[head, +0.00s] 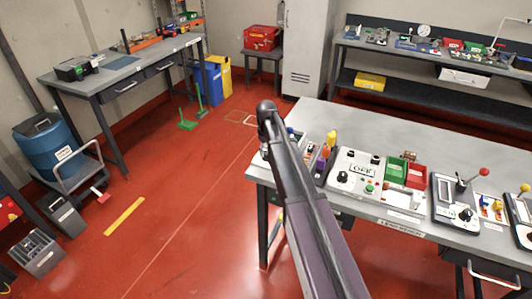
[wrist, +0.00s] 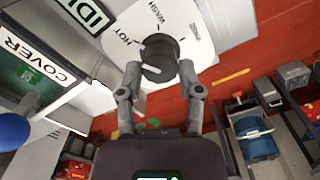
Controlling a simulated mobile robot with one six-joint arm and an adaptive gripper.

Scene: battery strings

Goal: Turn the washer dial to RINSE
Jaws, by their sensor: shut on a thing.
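The washer dial is a round black knob (wrist: 160,55) on a white plate (wrist: 205,35) in the wrist view. WASH and HOT are printed on the plate near it; no RINSE label is readable. In the head view my arm reaches over the left end of the grey workbench (head: 318,115) and hides the dial.
Beside the dial, a sign reading IDL, cut off (wrist: 88,14), and a COVER label (wrist: 38,60) stand close. A blue ball (wrist: 12,130) is at the left edge. In the head view, a white panel with knobs (head: 355,172) and a red-knobbed lever (head: 472,180) stand right of my arm.

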